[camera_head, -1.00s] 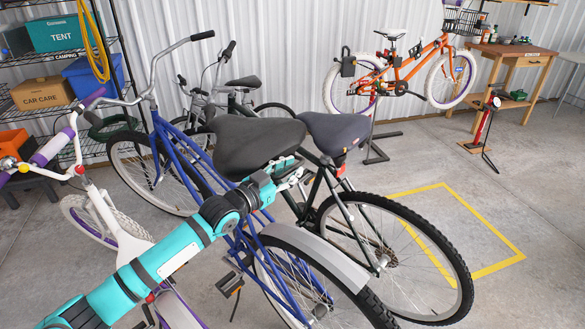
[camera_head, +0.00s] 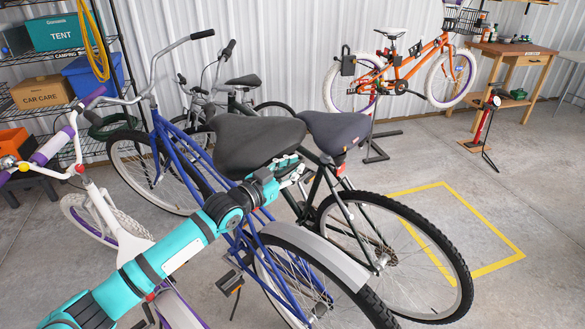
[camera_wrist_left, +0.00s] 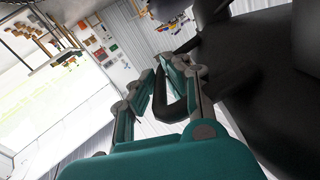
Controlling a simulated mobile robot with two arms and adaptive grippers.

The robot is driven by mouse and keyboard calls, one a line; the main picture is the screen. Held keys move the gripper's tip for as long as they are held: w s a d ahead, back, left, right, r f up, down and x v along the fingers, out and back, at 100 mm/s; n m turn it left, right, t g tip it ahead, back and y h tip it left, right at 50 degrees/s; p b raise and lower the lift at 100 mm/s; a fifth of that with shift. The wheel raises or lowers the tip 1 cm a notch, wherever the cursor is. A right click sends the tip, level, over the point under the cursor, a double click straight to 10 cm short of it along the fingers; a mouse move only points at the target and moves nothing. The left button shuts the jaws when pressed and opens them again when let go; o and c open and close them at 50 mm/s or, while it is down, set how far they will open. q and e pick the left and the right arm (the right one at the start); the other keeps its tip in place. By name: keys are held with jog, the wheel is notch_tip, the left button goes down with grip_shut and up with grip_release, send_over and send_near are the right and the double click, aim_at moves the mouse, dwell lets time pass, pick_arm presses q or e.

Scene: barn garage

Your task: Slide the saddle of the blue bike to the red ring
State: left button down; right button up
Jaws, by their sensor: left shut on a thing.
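The blue bike (camera_head: 186,160) stands in the middle of the head view, facing the back wall. Its dark saddle (camera_head: 250,146) sits above the frame, in front of the grey bike saddle beside it. My left gripper (camera_head: 291,172) is at the saddle's rear underside, partly hidden. In the left wrist view its two fingers (camera_wrist_left: 168,85) close around a dark curved part (camera_wrist_left: 171,108), and the saddle's large dark body (camera_wrist_left: 262,85) fills the right side. The seat post is mostly hidden behind my arm and the saddle. I cannot make out a red ring. My right gripper is not in view.
A dark-framed bike with a grey saddle (camera_head: 334,132) stands close on the right. A white and purple bike (camera_head: 112,222) is close on the left. Floor around the yellow outline (camera_head: 497,266) is open on the right. An orange bike (camera_head: 401,68) hangs on a stand behind.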

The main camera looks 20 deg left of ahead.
pick_arm(q)
notch_tip(320, 180, down, 6)
jog(key=w+a+b, duration=0.1)
jog(key=a+b, duration=0.1)
jog(key=b, duration=0.1)
jog(key=shift+w+b, duration=0.15)
jog(key=shift+b, duration=0.15)
jog(key=c, duration=1.7)
grip_release()
jog(key=shift+r, duration=0.15)
jog(key=shift+o, duration=0.3)
jog(key=shift+r, duration=0.15)
jog(key=v, duration=1.2)
jog(key=shift+f, duration=0.25)
